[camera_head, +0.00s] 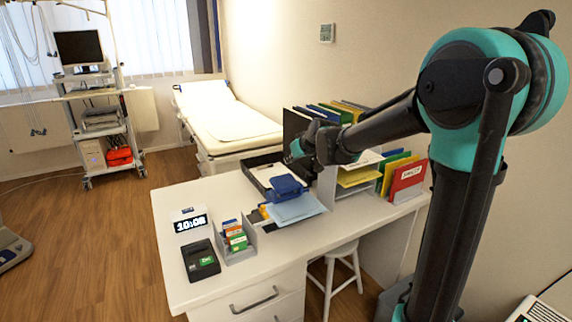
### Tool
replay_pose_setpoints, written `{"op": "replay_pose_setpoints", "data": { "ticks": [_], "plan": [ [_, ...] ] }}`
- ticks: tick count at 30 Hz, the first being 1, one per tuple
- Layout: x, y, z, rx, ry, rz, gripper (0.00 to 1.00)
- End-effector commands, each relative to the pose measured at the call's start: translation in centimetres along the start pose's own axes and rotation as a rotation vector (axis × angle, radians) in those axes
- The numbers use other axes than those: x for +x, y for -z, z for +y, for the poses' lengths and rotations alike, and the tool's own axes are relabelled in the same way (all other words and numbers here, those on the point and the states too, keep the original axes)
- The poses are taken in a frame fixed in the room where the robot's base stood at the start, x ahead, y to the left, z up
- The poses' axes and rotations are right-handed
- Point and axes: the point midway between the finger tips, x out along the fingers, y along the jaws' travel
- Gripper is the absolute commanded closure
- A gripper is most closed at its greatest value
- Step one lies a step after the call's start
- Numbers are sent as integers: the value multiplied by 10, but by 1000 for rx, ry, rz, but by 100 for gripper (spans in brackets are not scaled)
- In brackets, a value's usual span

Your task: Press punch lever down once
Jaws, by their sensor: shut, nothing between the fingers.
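A blue hole punch (286,188) stands on the white desk (205,190), on top of light blue paper (296,209). Its lever is the upper blue part. My gripper (297,153) reaches in from the right, above and slightly behind the punch in the picture. It is shut and empty. It looks apart from the punch, but the exact gap is hard to judge. The fingertips are small and dark against the black things behind them.
A black tray (262,164) lies behind the punch. A rack with coloured folders (408,180) stands to the right. A clock (190,222), a black device (200,259) and a card holder (238,254) are at the left front. A white stool (341,255) stands by the desk.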

Motion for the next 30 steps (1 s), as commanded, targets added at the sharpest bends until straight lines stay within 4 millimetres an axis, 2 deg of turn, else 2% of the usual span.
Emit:
{"op": "replay_pose_setpoints", "data": {
  "ticks": [3,7,26,29,30],
  "plan": [
    [-11,0,0,0,-1,0,100],
    [-16,1,0,0,0,0,100],
    [-17,1,0,0,0,0,100],
    [-20,-7,3,8,-6,-9,100],
    [-24,-16,6,17,-11,-19,100]
  ]
}}
